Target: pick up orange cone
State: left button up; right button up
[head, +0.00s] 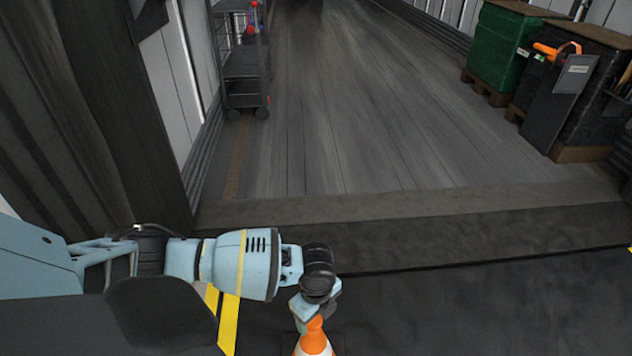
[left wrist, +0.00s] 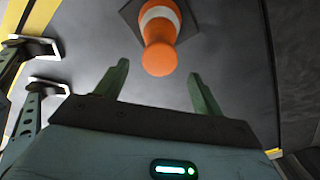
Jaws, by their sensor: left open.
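The orange cone (head: 314,338) with a white band shows at the bottom edge of the head view, its lower part cut off. My left gripper (head: 317,303) is at its top in that view. In the left wrist view the cone (left wrist: 159,58) stands on a dark square base, its orange tip towards me. The tip appears between and just beyond the spread fingertips of my left gripper (left wrist: 160,74), which is open and empty. I cannot tell whether a finger touches the cone. My right gripper is not in view.
A grey shelf cart (head: 242,65) stands at the back left. A green crate (head: 505,45) on a pallet and a dark crate (head: 590,95) stand at the right. Yellow floor tape (head: 229,325) runs beside my left arm. The middle floor is clear.

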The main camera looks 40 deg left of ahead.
aim_at(315, 320)
pick_arm(q)
jog(key=shift+f+b, duration=0.5)
jog(key=shift+f, duration=0.9)
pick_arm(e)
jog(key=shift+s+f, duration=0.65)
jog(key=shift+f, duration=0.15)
pick_arm(q)
jog(key=shift+a+f+b, duration=0.1)
jog(key=shift+f+b, duration=0.2)
jog(key=shift+b, duration=0.05)
jog(key=f, duration=0.1)
jog(key=f+b, duration=0.1)
jog(key=f, duration=0.1)
jog(key=f+b, duration=0.1)
jog(key=shift+s+a+f, duration=0.15)
jog(key=shift+a, duration=0.15)
jog(key=shift+f, duration=0.1)
jog(key=c, duration=0.7)
grip_shut()
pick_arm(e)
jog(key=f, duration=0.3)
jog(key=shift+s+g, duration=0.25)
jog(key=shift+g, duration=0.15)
